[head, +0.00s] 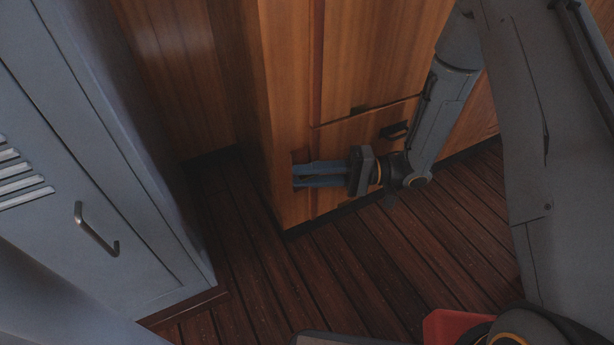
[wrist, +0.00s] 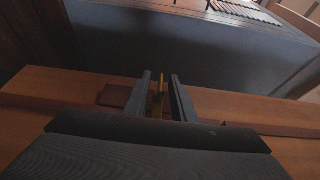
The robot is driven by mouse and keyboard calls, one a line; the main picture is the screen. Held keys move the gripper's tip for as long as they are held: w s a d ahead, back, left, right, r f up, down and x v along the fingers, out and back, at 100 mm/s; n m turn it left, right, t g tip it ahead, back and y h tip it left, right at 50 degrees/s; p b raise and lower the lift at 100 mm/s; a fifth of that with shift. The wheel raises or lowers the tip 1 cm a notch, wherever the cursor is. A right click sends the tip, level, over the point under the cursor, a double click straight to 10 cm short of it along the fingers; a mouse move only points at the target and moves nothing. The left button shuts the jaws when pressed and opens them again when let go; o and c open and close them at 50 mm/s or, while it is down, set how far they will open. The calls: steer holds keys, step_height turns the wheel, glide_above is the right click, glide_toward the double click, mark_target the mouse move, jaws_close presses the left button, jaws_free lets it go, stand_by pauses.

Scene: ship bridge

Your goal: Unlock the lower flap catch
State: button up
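The lower flap (head: 345,140) is a wooden panel low on the cabinet, with a dark handle (head: 395,130) near its top edge. It looks closed. My gripper (head: 294,175) is at the left of the flap, its two blue-grey fingers pointing left across the cabinet front. In the wrist view, a small brass-yellow piece (wrist: 158,98), which looks like the catch, stands between the fingertips of my gripper (wrist: 160,80). Narrow gaps seem to show beside it, so the fingers look partly open around it. In the head view the fingers hide the catch.
A brown plate (wrist: 115,95) lies left of the fingers on the wood in the wrist view. A grey locker (head: 120,200) with a bar handle (head: 95,230) stands at the left. Dark plank floor (head: 260,265) is clear between locker and cabinet.

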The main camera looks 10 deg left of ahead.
jaws_close()
